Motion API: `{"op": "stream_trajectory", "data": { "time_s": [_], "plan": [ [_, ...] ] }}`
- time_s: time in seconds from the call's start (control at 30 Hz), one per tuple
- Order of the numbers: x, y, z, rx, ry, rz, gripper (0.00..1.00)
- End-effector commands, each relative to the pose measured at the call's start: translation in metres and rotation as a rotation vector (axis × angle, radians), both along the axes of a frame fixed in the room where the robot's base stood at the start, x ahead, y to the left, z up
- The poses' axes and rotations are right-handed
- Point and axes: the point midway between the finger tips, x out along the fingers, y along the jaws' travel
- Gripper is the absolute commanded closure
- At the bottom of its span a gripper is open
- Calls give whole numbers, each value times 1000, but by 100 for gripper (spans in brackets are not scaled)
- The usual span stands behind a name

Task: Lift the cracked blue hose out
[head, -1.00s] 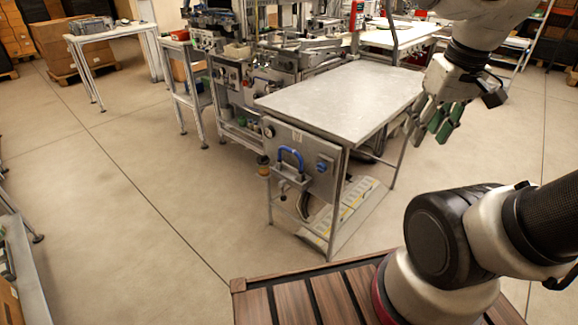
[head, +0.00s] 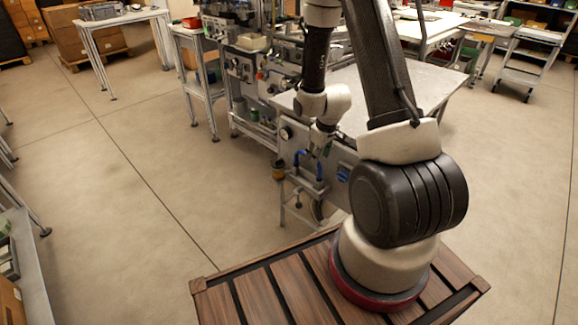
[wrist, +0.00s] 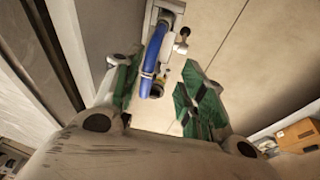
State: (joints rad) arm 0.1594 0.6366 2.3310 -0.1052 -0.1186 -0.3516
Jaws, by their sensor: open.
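The blue hose (head: 297,163) is on the front panel of the metal-topped bench, partly hidden behind my gripper (head: 323,147) in the head view. In the wrist view the hose (wrist: 157,52) runs down from a grey fitting at the top, with a pale band and a dark end. My gripper (wrist: 163,70) is open, its green-padded fingers to either side of the hose in the picture. I see no contact. I cannot tell how deep the hose lies between the fingers, and no crack is clear.
The bench top (head: 360,95) is partly hidden by my arm. A blue switch (head: 343,173) is on the panel right of the hose. A machine with valves (head: 245,70) adjoins the bench at left. The floor (head: 110,190) at left is clear.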

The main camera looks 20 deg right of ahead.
Motion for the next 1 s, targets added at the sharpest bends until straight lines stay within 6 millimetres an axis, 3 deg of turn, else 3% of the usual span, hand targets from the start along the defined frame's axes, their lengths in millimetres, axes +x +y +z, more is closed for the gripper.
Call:
{"op": "stream_trajectory", "data": {
  "time_s": [0.1,0.2,0.7,1.0],
  "plan": [
    [24,-1,9,-23,-102,50,59],
    [35,-2,10,-34,-142,76,59],
    [59,-3,-52,-38,-140,86,59],
    [63,-3,-59,-38,-141,84,59]
  ]
}}
